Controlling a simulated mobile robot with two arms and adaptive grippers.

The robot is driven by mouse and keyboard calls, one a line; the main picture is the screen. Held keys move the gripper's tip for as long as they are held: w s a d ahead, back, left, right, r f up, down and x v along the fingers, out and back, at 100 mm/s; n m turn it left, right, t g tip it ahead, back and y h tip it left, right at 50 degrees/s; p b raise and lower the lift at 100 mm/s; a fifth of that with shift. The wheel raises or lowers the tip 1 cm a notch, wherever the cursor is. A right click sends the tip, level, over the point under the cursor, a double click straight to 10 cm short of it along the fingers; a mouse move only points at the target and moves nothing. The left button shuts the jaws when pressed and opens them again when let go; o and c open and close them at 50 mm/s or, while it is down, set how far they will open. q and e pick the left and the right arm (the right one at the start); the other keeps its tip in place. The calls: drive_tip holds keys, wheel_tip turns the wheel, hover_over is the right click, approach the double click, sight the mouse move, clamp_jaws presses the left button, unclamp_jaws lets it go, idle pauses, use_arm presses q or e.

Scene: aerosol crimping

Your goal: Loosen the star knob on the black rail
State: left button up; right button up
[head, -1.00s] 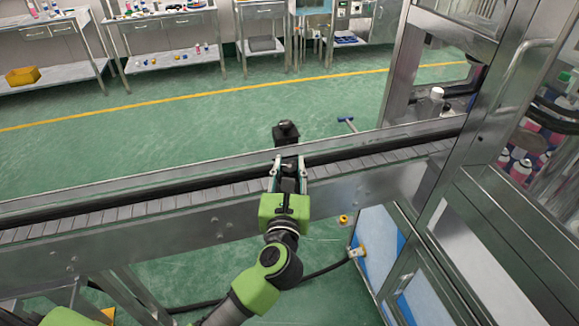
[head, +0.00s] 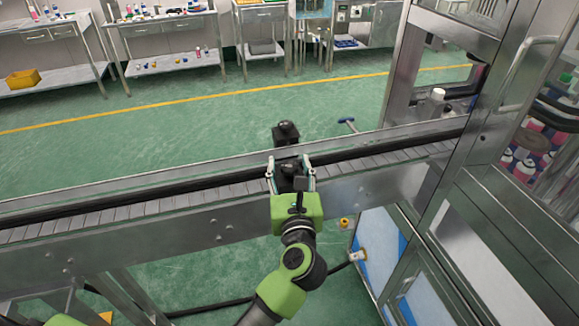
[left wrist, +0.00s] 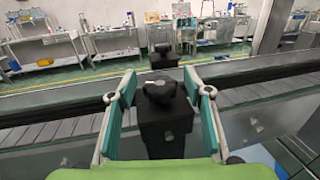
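A black star knob (head: 289,169) sits on a dark block on the near side of the conveyor. In the left wrist view the knob (left wrist: 165,88) is between my fingers, above its block. My left gripper (head: 291,168) is open, with one teal-padded finger on each side of the knob; small gaps show between pads and knob in the left wrist view (left wrist: 161,90). A second black knob (head: 286,128) stands on the far side, beyond the black rail (head: 110,198). My right gripper is not in view.
The grey slatted conveyor (head: 150,208) runs across the picture behind my gripper. A metal-framed machine cabinet (head: 480,190) closes off the right side. Workbenches (head: 165,68) stand at the back across open green floor. A blue-handled item (head: 347,122) shows beyond the conveyor.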

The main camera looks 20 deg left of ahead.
use_arm(q)
drive_tip(key=shift+s+d, duration=0.1)
drive_tip(key=shift+s, duration=0.05)
drive_tip(key=v, duration=1.1)
drive_tip(key=shift+s, duration=0.35)
drive_tip(key=shift+d, duration=0.1)
